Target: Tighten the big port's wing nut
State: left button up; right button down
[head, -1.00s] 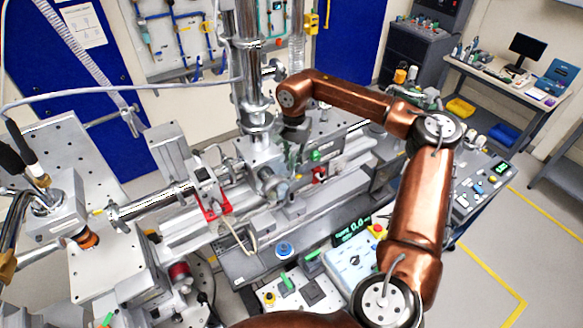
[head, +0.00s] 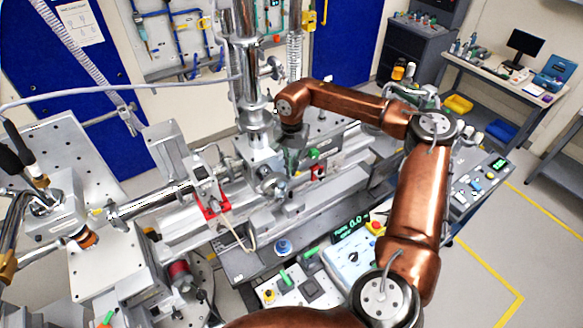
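The steel vacuum chamber (head: 262,165) stands in the middle of the beamline, below a tall vertical column. A round metal port (head: 272,184) shows on its near side. The wing nut is too small to make out, and I cannot tell which fitting is the big port. My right gripper (head: 291,164) hangs from the copper arm, pointing down just right of the chamber and close above the port. Its dark fingers blend into the metal behind, so their opening and any contact are unclear. My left gripper is not in view.
A red-clamped fitting (head: 211,206) and beam pipe lie left of the chamber. A blue-white control box (head: 352,257) with a green display stands in front. A perforated plate (head: 105,262) is at left. The floor at right is clear up to the desk (head: 500,78).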

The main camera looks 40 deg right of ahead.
jog(key=shift+m, duration=0.4)
jog(key=m, duration=0.6)
jog(key=shift+m, duration=0.3)
jog(key=m, duration=0.3)
jog(key=shift+b, duration=0.35)
jog(key=shift+r+m, duration=0.15)
jog(key=shift+m, duration=1.95)
jog(key=c, duration=2.6)
grip_release()
jog(key=shift+c, duration=0.2)
jog(key=shift+o, duration=0.8)
